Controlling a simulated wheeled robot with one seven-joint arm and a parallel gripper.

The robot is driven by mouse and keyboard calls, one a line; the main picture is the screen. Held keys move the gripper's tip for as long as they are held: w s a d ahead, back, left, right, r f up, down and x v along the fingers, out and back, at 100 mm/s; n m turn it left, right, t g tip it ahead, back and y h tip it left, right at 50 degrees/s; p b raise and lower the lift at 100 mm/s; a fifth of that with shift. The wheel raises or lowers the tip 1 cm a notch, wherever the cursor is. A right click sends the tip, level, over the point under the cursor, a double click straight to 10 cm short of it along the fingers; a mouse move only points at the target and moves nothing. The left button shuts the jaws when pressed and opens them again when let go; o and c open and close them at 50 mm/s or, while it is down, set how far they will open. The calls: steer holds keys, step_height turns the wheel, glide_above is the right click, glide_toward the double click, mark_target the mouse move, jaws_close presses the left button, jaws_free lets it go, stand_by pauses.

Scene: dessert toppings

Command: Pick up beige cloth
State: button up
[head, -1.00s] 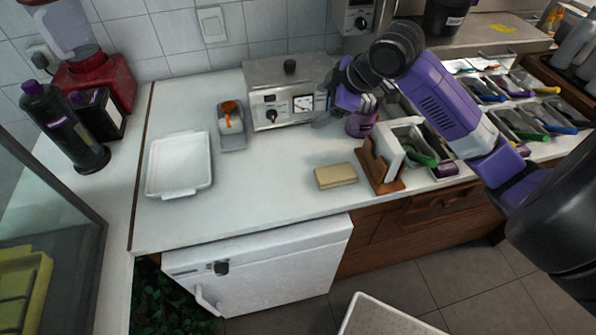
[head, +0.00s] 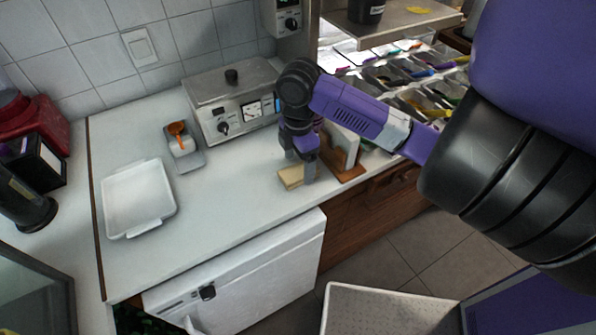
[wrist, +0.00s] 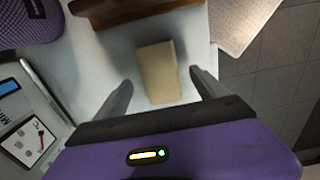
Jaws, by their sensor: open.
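The beige cloth (head: 290,177) is a folded rectangular pad lying on the white counter, left of the wooden holder. In the head view my gripper (head: 299,176) is over it, pointing down, and hides part of it. In the wrist view the cloth (wrist: 157,72) lies between and a little beyond the two spread fingers of my gripper (wrist: 160,90). There is a gap on each side, and the fingers do not appear to touch it. My gripper is open and empty.
The wooden holder (head: 352,172) with white contents stands close to the cloth on the right. A white tray (head: 108,205) and a small grey tray with an orange scoop (head: 178,131) are to the left. A steel appliance (head: 200,95) stands behind. The counter between is clear.

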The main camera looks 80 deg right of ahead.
mark_target(298, 170)
steer(key=shift+f, duration=1.1)
steer(key=c, duration=1.4)
steer(key=shift+r, duration=0.15)
steer(key=shift+c, duration=0.2)
step_height(298, 170, up, 20)
steer(key=p, duration=0.1)
